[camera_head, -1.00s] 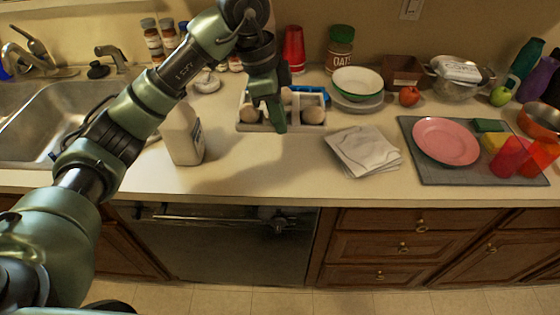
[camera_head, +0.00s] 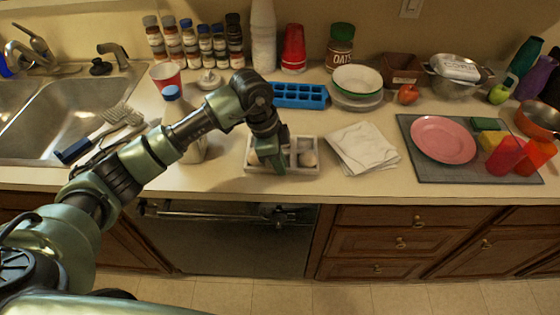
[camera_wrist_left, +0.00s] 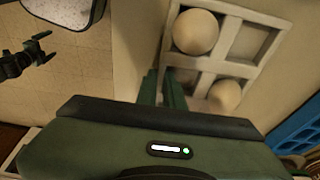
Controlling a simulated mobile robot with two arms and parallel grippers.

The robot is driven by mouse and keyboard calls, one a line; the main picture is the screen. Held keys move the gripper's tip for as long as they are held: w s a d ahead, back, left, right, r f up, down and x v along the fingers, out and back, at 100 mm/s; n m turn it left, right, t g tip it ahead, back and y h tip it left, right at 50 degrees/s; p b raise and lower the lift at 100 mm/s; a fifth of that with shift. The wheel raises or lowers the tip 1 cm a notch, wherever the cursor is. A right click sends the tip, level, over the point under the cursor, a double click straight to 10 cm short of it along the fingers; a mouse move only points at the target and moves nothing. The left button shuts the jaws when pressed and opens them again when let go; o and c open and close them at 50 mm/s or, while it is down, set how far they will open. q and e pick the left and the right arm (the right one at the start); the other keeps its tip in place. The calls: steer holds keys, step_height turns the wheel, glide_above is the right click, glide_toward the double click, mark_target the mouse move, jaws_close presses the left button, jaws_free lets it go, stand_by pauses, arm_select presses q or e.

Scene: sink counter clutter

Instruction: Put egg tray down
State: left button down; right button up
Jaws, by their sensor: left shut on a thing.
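The pale egg tray (camera_head: 318,171) is near the front of the counter, in front of the blue ice-cube tray. Eggs (camera_head: 309,158) sit in some of its compartments. My left gripper (camera_head: 281,164) is shut on the tray's near side and hides part of it. In the left wrist view my left gripper's fingers (camera_wrist_left: 164,90) close on the edge of the egg tray (camera_wrist_left: 232,69), with two eggs showing. Whether the tray touches the counter is hard to tell. A dark gripper, seemingly my right one (camera_wrist_left: 38,52), shows at upper left with fingers apart.
A folded cloth (camera_head: 362,148) lies just right of the tray. The blue ice-cube tray (camera_head: 300,96) is behind it. The counter's front edge (camera_head: 240,194) is close in front.

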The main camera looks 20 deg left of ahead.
arm_select(q)
steer(key=c, duration=1.5)
jaws_free()
steer(key=shift+c, duration=0.2)
steer(key=shift+r, duration=0.1)
steer(key=w+b+v, duration=0.1)
steer(key=b+v, duration=0.1)
steer(key=v, duration=1)
steer(key=shift+s, duration=0.45)
